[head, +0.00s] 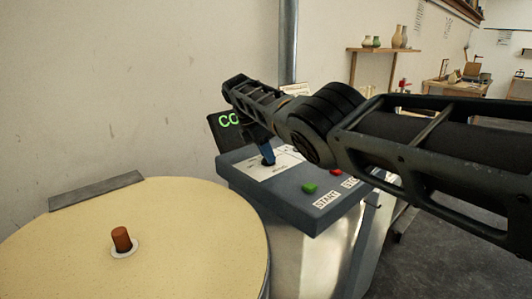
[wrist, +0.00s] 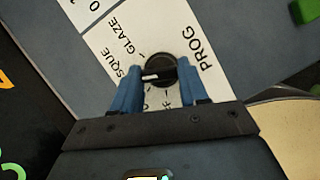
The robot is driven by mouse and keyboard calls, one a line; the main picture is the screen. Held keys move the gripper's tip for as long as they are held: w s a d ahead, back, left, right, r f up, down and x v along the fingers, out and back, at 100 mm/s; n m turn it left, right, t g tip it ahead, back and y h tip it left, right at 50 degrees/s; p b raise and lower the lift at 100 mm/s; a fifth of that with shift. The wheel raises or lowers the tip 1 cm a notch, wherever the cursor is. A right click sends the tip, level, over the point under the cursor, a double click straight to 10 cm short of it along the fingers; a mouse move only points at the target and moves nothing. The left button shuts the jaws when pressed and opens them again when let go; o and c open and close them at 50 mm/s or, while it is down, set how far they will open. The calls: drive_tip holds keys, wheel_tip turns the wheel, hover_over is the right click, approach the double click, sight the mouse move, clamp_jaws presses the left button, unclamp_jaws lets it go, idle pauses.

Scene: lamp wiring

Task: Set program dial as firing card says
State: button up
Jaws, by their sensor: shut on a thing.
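The program dial (wrist: 160,66) is a round black knob with a white pointer mark, on a white label plate printed PROG, in the wrist view. The pointer faces picture left, towards the end of a word reading "SQUE", with GLAZE above it; the other labels are mostly hidden by my fingers. My gripper (wrist: 160,84) has its blue fingers on either side of the knob, shut on it. In the head view my gripper (head: 266,156) reaches down to the plate on the grey control panel (head: 237,165), and the dial is hidden. No readable firing card shows.
A green START button (head: 309,188) and a red button (head: 335,172) sit on the panel. A dark display (head: 222,138) with green letters stands behind it, partly covered by my arm. A round cream kiln lid (head: 190,235) with a brown plug (head: 121,239) is at left.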

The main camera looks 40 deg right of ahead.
drive_tip(key=o, duration=1.1)
drive_tip(key=shift+c, duration=0.2)
drive_tip(key=shift+r, duration=0.15)
drive_tip(key=v, duration=0.7)
drive_tip(key=shift+r, duration=0.25)
drive_tip(key=shift+a, duration=0.1)
